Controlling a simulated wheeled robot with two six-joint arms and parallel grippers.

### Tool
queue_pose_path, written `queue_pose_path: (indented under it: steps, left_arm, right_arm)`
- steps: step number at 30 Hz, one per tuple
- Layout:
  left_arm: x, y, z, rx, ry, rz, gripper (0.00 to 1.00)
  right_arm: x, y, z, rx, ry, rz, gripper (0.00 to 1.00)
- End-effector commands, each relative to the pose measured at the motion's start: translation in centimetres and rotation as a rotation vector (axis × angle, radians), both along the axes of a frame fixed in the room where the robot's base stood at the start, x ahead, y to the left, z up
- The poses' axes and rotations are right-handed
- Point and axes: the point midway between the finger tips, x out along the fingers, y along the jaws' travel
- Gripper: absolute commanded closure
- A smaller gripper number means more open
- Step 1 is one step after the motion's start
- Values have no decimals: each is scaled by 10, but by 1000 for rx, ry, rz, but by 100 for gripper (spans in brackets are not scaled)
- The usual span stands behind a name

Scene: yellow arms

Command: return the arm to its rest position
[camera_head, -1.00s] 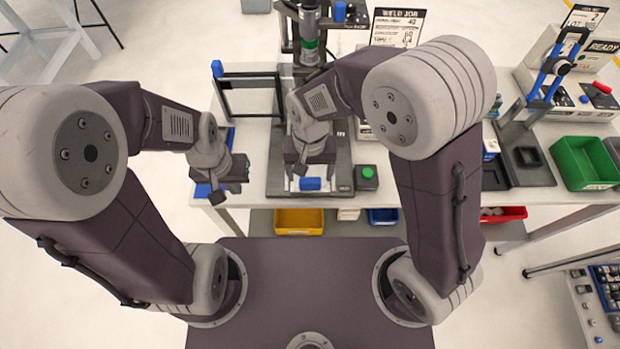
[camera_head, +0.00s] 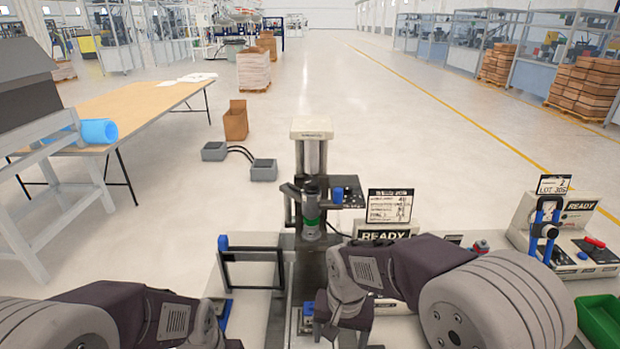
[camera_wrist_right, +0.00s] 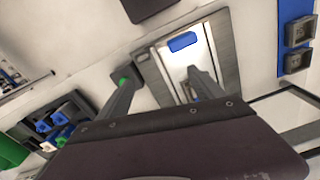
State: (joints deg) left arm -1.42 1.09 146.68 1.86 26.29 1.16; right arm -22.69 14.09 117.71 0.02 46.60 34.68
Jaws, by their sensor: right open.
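My right arm enters the head view from the lower right, and its gripper (camera_head: 342,326) is low in the picture, in front of the press column (camera_head: 312,215). In the right wrist view the two fingers of this gripper (camera_wrist_right: 161,80) are wide apart with nothing between them. Beyond the fingertips, a blue block (camera_wrist_right: 183,41) lies on the pale plate (camera_wrist_right: 203,52) of the station, apart from the fingers. My left arm (camera_head: 140,316) lies along the bottom left of the head view. Its gripper is cut off by the lower edge.
READY panels (camera_head: 386,236) and a green bin (camera_head: 600,322) are to the right. A wooden table (camera_head: 140,100) stands at back left. Open floor (camera_head: 370,120) lies beyond the bench.

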Motion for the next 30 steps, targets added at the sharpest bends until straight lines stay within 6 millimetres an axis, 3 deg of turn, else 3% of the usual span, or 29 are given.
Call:
queue_pose_path:
  steps: [1,3,7,10,14,30]
  left_arm:
    - [0,0,0,0,0,0,100]
    - [0,0,0,0,0,0,100]
    - [0,0,0,0,0,0,100]
    - [0,0,0,0,0,0,100]
    - [0,0,0,0,0,0,100]
    - [0,0,0,0,0,0,100]
  right_arm:
    - [-6,-36,0,2,2,-92,24]
    - [-23,-76,-4,6,-8,-149,24]
    - [-61,-115,-21,8,-31,-82,24]
    - [-76,-115,-34,2,-45,74,24]
    - [-68,-114,-35,-5,-82,176,24]
    - [-68,-114,-35,-6,-80,186,24]
